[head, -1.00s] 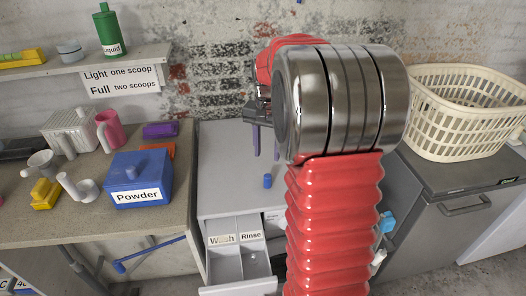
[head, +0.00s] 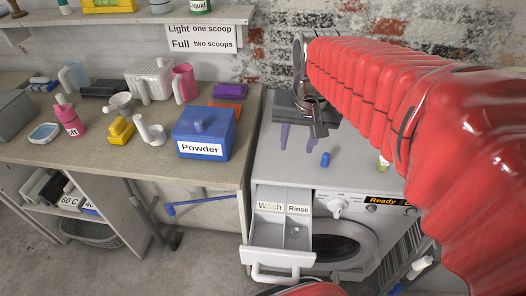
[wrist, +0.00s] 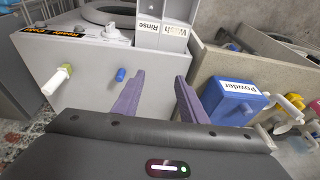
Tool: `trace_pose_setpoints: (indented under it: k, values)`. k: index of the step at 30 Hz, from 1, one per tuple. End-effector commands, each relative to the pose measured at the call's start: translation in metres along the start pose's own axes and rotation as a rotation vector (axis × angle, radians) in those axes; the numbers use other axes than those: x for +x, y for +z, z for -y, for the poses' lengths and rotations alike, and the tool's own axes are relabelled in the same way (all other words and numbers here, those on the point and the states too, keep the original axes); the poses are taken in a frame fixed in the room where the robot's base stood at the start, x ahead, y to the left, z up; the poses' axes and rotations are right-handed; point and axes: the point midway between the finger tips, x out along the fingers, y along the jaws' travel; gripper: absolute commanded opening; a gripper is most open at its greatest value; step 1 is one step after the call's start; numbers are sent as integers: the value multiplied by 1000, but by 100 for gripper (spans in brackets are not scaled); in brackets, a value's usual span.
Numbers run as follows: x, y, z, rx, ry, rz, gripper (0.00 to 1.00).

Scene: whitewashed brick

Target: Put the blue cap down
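The blue cap (head: 325,160) stands on the top of the white washing machine (head: 275,165), near its front edge. In the wrist view the blue cap (wrist: 121,74) is just left of the left finger's tip. My gripper (head: 297,147), with two purple fingers, is over the machine top, behind and left of the cap. In the wrist view my gripper (wrist: 159,77) has its fingers well apart with nothing between them. The cap appears clear of both fingers.
The Wash and Rinse drawer (head: 280,258) is pulled out. A blue Powder box (head: 204,142) stands on the counter at left among several jugs and cups. A small white and green thing (head: 384,160) is on the machine's right side. The machine top around the cap is mostly clear.

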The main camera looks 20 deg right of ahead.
Motion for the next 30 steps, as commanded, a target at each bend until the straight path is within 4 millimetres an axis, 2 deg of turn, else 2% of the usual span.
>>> trace_pose_setpoints:
  k: [8, 15, 18, 23, 30]
  values:
    - [-18, 56, 21, -188, -48, -94, 38]
    - [-22, 101, 32, -343, -87, -171, 38]
    - [-21, 114, 34, -390, -98, -196, 38]
    - [-20, 123, 34, -422, -106, -212, 38]
    - [-19, 123, 34, -424, -106, -212, 38]
